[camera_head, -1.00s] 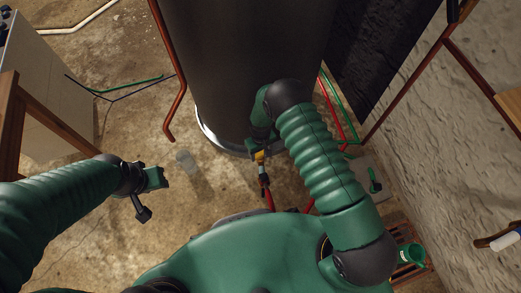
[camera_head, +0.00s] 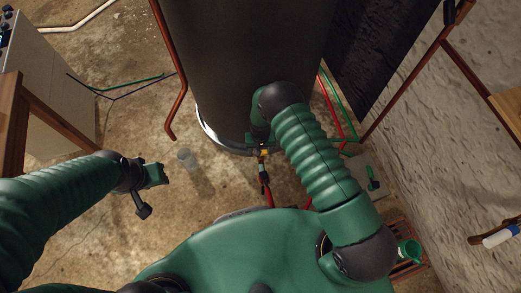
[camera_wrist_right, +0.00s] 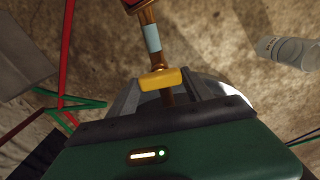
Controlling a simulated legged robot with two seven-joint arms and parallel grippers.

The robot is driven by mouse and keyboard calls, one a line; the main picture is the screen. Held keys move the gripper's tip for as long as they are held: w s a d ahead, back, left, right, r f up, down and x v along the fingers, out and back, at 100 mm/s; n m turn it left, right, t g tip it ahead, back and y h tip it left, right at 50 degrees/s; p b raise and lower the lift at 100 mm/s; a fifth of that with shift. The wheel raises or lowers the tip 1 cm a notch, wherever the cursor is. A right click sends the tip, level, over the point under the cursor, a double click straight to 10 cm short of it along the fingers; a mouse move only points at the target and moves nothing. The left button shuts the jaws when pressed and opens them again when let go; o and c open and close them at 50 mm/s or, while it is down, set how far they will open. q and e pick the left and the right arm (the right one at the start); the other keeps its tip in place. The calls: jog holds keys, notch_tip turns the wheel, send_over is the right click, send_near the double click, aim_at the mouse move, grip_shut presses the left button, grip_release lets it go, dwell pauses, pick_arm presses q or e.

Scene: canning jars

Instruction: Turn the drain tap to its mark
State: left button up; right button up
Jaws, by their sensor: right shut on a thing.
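The drain tap has a yellow handle (camera_wrist_right: 165,80) on a brass-coloured pipe, with a pale blue band (camera_wrist_right: 152,38) above it in the right wrist view. My right gripper (camera_wrist_right: 164,92) is shut on the yellow handle, with a grey finger at either side. In the head view the tap (camera_head: 264,152) is a small yellow spot at the foot of the dark tank (camera_head: 245,70), and my right gripper (camera_head: 260,143) is mostly hidden by its arm. I cannot make out a mark for the tap. My left gripper (camera_head: 157,176) hangs over bare floor, far from the tap; its jaw state is unclear.
A clear jar (camera_head: 187,158) stands on the floor left of the tap. It also shows in the right wrist view (camera_wrist_right: 288,52). A red hose (camera_head: 267,195) runs below the tap. Copper pipes (camera_head: 167,70) and a stone wall (camera_head: 430,130) flank the tank.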

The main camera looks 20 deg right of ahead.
jog(key=shift+w+r, duration=0.1)
jog(key=shift+w, duration=0.15)
jog(key=o, duration=1.4)
jog(key=shift+s, duration=0.1)
jog(key=shift+c, duration=0.2)
notch_tip(320, 180, up, 17)
jog(key=p, duration=0.7)
jog(key=shift+f, duration=0.2)
